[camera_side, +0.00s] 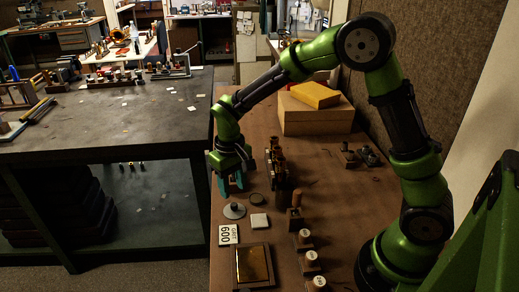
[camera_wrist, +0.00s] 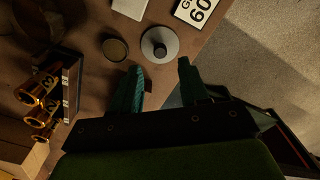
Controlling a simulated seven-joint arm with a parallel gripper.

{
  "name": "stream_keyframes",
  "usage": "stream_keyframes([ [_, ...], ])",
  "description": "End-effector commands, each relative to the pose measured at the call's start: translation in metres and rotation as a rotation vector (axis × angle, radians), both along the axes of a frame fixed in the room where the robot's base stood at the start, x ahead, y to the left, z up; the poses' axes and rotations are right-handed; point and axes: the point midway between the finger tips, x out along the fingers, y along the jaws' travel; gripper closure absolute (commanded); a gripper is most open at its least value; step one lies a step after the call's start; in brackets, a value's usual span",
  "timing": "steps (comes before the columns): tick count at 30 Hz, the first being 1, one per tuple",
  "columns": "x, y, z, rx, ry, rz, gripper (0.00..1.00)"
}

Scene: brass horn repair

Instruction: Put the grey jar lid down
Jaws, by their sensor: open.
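The grey jar lid (camera_side: 234,211) is a pale round disc with a small dark-topped knob at its centre. It lies flat on the brown bench (camera_side: 330,230), near the bench's left edge. In the wrist view, the lid (camera_wrist: 159,44) sits just beyond my fingertips, clear of them. My gripper (camera_side: 231,190) is open, with its two teal fingers apart and nothing held between them. It points down just behind the lid in the side view. The fingertips also show in the wrist view (camera_wrist: 160,67). The exact height of the fingers above the bench is hard to tell.
A small dark disc (camera_wrist: 116,49) and a pale square block (camera_side: 259,221) lie beside the lid. A "GRIT 600" card (camera_side: 228,234) and a wood-framed brass plate (camera_side: 253,266) lie in front. A rack of brass parts (camera_wrist: 45,90) stands close to my gripper. The bench edge is near.

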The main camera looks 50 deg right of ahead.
Motion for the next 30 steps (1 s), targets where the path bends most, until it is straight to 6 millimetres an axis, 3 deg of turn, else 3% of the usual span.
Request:
stream_keyframes([
  [6, 0.001, 0.000, 0.043, 0.002, -0.003, -0.001, 0.55],
  [12, -0.001, 0.000, 0.062, 0.002, -0.005, -0.002, 0.55],
  [16, -0.013, -0.004, 0.084, 0.026, -0.052, -0.018, 0.55],
  [20, -0.042, -0.011, 0.120, 0.075, -0.157, -0.052, 0.55],
  [24, -0.085, -0.019, 0.152, 0.133, -0.291, -0.096, 0.55],
  [30, -0.142, -0.025, 0.172, 0.199, -0.475, -0.151, 0.55],
])
